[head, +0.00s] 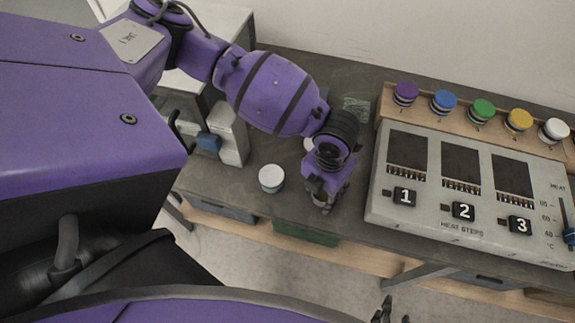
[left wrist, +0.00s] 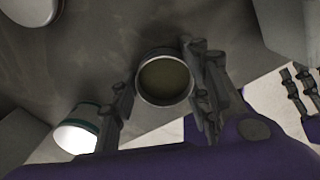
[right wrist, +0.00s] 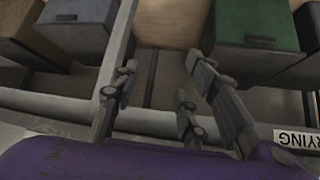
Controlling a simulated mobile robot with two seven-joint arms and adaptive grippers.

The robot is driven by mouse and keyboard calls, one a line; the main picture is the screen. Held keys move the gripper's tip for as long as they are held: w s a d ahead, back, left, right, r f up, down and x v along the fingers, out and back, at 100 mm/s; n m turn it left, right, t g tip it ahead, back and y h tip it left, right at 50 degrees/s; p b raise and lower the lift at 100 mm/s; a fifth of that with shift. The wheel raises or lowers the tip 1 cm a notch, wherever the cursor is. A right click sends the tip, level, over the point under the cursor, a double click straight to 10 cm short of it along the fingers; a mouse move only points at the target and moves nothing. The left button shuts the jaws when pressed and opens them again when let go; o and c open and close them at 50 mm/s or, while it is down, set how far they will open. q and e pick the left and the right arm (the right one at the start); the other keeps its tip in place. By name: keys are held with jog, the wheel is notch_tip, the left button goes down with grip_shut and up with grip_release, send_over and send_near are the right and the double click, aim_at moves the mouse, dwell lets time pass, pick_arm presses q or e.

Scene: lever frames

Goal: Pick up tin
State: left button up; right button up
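In the left wrist view, an open-looking tin (left wrist: 165,82) with a grey metal rim and brownish inside stands between the fingers of my left gripper (left wrist: 157,75). The fingers are apart, one close to its right side, with a gap on its left; I cannot tell if they touch. In the head view my left gripper (head: 325,200) points down at the bench and hides this tin. A white-lidded tin (head: 271,178) stands to its left; a tin with a teal band (left wrist: 75,136) shows in the left wrist view. My right gripper (right wrist: 155,75) is open and empty.
A panel (head: 460,213) with three numbered slots stands right of my left gripper. Behind it, a wooden rack (head: 460,122) holds several coloured round knobs or lids. Another white round top (head: 308,144) is partly behind my left arm. A green bin (right wrist: 245,30) sits below the bench.

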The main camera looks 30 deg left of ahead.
pick_arm(q)
jog(key=c, duration=0.7)
jog(key=shift+w+r, duration=0.1)
jog(key=shift+r, duration=0.1)
